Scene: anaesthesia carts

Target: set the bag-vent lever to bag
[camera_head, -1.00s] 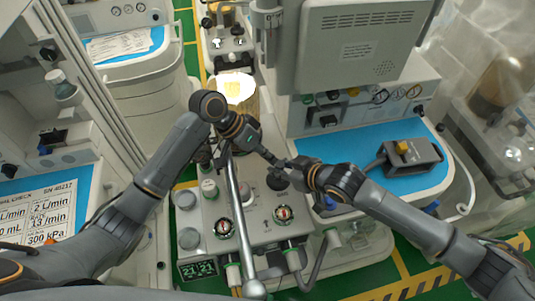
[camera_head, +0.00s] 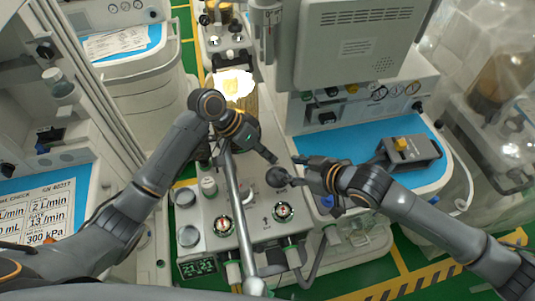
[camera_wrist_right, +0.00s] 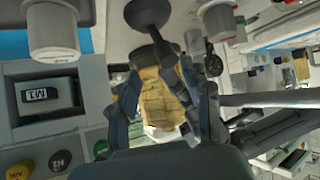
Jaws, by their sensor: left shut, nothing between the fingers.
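A black round knob (camera_head: 277,177), which looks like the bag-vent lever's, stands on the grey machine's top panel in the head view. A black knob on a stem (camera_wrist_right: 148,14) also shows at the top of the right wrist view. My right gripper (camera_head: 297,171) is just right of the knob, its fingers pointing left. In the wrist view its fingers (camera_wrist_right: 168,95) are spread with nothing held; a tan ribbed part shows beyond them. My left gripper (camera_head: 271,156) is shut and empty, just above the knob in the picture. I cannot read any bag or vent marking.
Two round gauges (camera_head: 283,211) and a grey pole (camera_head: 240,205) sit close to the knob on the same panel. A monitor housing (camera_head: 360,45) rises behind. A blue-topped shelf with a dark grey device (camera_head: 410,152) lies to the right.

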